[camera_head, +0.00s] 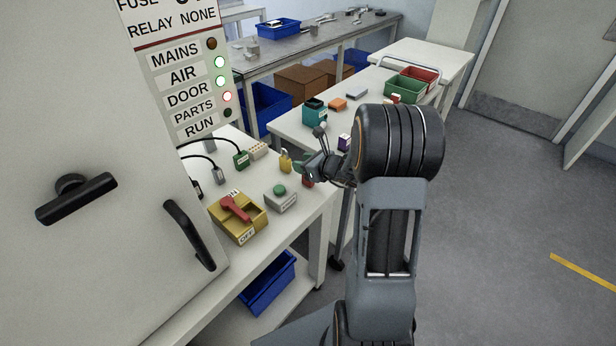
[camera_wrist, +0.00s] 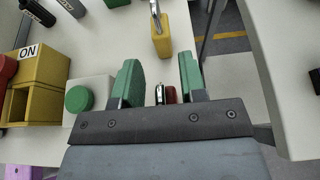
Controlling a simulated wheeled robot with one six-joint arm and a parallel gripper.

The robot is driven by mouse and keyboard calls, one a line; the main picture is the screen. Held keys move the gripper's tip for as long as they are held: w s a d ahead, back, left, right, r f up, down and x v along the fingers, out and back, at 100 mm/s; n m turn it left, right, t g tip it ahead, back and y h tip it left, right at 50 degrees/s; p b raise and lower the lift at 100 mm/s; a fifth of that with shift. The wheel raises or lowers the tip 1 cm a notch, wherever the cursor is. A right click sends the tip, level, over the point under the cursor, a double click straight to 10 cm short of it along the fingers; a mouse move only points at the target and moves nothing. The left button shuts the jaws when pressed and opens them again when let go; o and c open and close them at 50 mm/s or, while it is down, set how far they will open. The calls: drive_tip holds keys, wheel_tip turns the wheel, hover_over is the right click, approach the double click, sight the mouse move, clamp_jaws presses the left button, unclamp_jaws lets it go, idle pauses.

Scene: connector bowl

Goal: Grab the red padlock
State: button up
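The red padlock (camera_head: 308,182) is on the white bench near its right edge, partly hidden by my gripper (camera_head: 303,168) in the head view. In the wrist view a small part of the red padlock (camera_wrist: 171,94) shows between the bases of my fingers, with a silvery piece beside it. The rest is hidden behind the gripper body. My gripper (camera_wrist: 159,70) is open, with its two green fingers apart and pointing past the padlock. I cannot tell whether either finger touches it.
A yellow padlock (camera_wrist: 162,38) stands beyond the fingers. A green button box (camera_head: 281,199) and a yellow switch box with red handle (camera_head: 238,222) are to the left. A gap separates this bench from the table (camera_head: 290,125) behind, which holds several bins.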

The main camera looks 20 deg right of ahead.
drive_tip(key=shift+c, duration=0.2)
clamp_jaws()
drive_tip(key=shift+r, duration=0.1)
